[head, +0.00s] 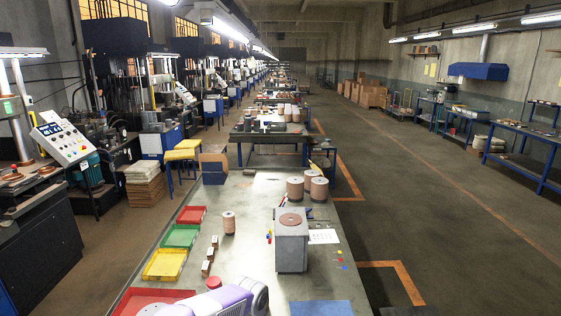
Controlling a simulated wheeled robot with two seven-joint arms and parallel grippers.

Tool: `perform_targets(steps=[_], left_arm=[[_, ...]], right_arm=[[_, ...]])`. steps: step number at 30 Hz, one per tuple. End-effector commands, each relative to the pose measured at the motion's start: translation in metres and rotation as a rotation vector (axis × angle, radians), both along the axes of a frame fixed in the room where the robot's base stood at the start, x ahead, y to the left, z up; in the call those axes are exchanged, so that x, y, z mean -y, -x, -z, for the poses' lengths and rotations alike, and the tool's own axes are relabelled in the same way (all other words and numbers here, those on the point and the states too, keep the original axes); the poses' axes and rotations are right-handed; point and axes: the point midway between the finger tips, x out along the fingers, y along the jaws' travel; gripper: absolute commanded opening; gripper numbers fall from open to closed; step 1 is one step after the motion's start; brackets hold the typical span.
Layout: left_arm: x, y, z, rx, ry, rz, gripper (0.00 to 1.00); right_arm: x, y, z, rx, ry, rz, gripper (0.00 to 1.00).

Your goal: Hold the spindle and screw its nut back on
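A brown cylindrical stack of discs (229,224) stands upright on the workbench (250,262), left of a grey box-shaped stand (291,250). A brown disc (291,220) lies on top of the stand. I cannot make out which part is the spindle, and no nut is clearly recognisable at this size. A small red round object (214,283) sits near the front, close to a white and purple part of my own arm. That arm part covers some of the bench's front edge. Neither gripper's fingers show.
Red (191,215), green (181,237) and yellow (165,265) trays line the bench's left edge, with another red tray (150,300) in front. Small boxes (210,254) stand beside them. Several brown cylinders (319,190) stand behind. A blue mat (320,308) lies front right.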

Motion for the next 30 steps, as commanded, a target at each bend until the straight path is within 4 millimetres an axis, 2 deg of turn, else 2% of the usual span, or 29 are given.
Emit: perform_targets(steps=[18,30], left_arm=[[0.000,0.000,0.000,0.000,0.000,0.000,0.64],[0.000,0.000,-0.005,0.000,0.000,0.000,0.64]], right_arm=[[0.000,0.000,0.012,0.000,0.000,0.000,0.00],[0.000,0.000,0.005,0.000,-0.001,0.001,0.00]])
